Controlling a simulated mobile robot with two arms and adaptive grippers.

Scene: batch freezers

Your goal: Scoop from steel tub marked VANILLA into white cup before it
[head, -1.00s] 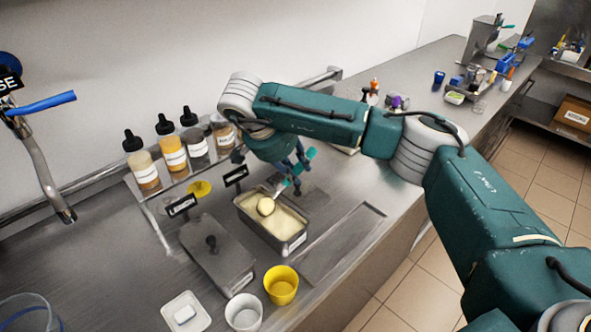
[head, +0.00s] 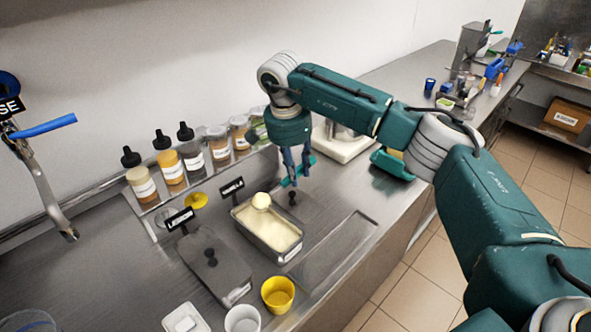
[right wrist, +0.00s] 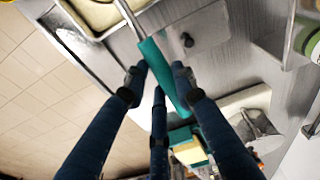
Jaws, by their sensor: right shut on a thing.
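My right gripper (head: 297,168) is shut on the teal handle (right wrist: 165,75) of a scoop, with its fingers around it in the right wrist view. A pale round ball (head: 261,201) sits at the scoop's head, over the back part of the open steel tub (head: 285,257) of cream-coloured ice cream. I cannot tell whether the ball is clear of the ice cream. A small dark sign (head: 231,188), seemingly VANILLA, stands behind this tub. The white cup (head: 243,320) stands at the front, cut by the lower edge. My left gripper is not in view.
A yellow cup (head: 278,295) stands right of the white cup, before the open tub. A lidded steel tub (head: 212,268) is to the left. A white dish (head: 185,320) is at the front left. Bottles and jars (head: 171,168) line the back shelf.

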